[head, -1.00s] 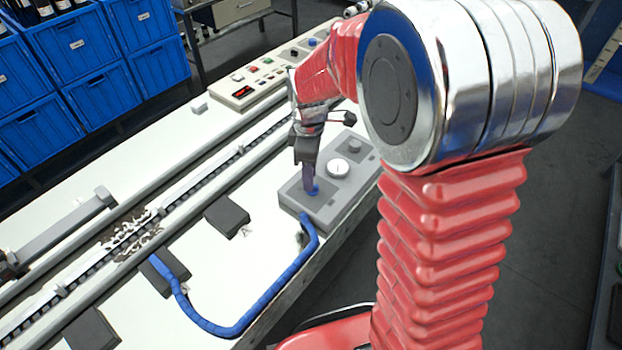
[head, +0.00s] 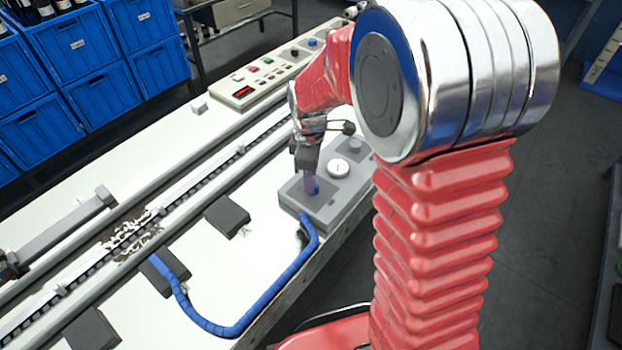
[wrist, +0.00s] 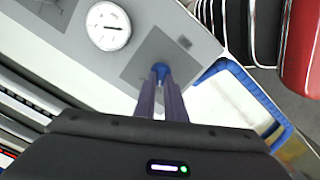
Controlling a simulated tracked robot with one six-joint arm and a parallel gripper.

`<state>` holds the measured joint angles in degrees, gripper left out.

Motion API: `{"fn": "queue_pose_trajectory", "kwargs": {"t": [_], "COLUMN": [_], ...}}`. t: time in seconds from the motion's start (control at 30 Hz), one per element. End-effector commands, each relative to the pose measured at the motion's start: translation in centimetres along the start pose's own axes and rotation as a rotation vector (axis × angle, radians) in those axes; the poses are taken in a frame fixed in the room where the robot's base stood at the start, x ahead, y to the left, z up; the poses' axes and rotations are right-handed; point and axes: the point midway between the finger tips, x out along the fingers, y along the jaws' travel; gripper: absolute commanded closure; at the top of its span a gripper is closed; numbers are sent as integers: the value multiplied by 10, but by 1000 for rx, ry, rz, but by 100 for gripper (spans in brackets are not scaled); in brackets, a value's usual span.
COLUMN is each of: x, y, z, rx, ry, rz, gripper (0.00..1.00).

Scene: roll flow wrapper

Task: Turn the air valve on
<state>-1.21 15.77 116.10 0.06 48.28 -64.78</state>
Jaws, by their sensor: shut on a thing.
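The air valve is a small blue handle (head: 316,188) on a grey box (head: 322,211) near the table's front edge. It also shows in the wrist view as a blue piece (wrist: 160,70) on a darker grey square plate. My gripper (head: 309,183) points down over this plate. In the wrist view its two purple fingers (wrist: 161,88) are close together, with the blue handle at their tips, and it is shut on the handle. The fingers hide much of the handle, so its exact angle is hard to tell. A round white gauge (head: 339,168) sits beside it on the box.
A blue hose (head: 250,318) runs from the box across the white table to the rail. A control panel (head: 255,83) with buttons and a red display stands behind the rails. Blue crates (head: 95,55) are stacked at the back left.

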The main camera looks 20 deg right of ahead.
Motion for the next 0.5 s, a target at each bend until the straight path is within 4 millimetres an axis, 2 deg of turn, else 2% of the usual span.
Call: {"fn": "queue_pose_trajectory", "kwargs": {"t": [0.5], "x": [-1], "y": [4], "z": [1], "rx": [43], "ry": [1], "rz": [9], "gripper": [100]}}
